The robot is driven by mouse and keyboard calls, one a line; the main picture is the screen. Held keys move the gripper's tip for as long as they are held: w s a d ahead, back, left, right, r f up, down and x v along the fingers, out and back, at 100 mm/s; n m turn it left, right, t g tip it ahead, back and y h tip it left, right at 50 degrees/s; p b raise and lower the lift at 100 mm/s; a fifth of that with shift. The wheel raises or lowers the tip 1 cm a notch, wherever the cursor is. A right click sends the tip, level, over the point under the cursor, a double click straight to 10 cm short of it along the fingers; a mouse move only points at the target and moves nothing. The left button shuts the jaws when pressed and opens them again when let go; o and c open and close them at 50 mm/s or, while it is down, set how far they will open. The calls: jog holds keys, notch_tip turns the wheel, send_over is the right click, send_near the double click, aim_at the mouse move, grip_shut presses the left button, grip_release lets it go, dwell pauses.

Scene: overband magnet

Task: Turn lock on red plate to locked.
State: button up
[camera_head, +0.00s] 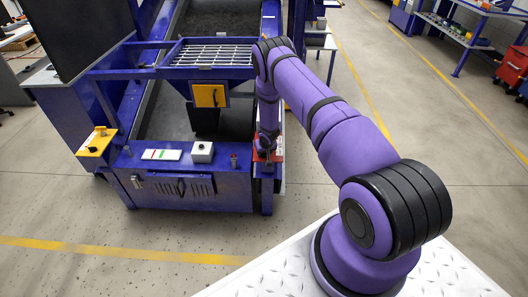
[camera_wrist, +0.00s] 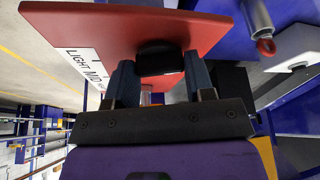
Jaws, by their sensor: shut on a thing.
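The red plate (camera_wrist: 115,28) fills the upper part of the wrist view, with a white label reading "LIGHT MID" on its left edge. A black lock knob (camera_wrist: 158,56) stands out from the plate. My gripper (camera_wrist: 160,78) is shut on the knob, one finger on each side of it. In the head view the red plate (camera_head: 277,156) shows as a small patch at the machine's right front corner, mostly hidden by my gripper (camera_head: 266,153). The lock's marks and exact turn cannot be read.
The blue machine frame (camera_head: 190,190) carries a white panel with coloured strips (camera_head: 153,154), a grey box with a black button (camera_head: 202,152) and a yellow box (camera_head: 96,141) at left. A metal rod with a red tip (camera_wrist: 265,44) is close right of the plate.

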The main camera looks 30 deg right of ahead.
dwell(0.4)
jog(key=o, duration=0.9)
jog(key=m+h, duration=0.1)
jog(key=m, duration=0.3)
jog(key=shift+a+h, duration=0.1)
jog(key=shift+h, duration=0.2)
jog(key=shift+s+a+r, duration=0.45)
jog(key=shift+a+r, duration=0.4)
jog(key=shift+r, duration=4.3)
jog(key=shift+s+a+r, duration=0.4)
jog(key=shift+a+r, duration=0.45)
jog(key=shift+r, duration=4.35)
jog(key=shift+s+a+r, duration=0.45)
jog(key=shift+a+r, duration=0.4)
jog(key=shift+r, duration=4.3)
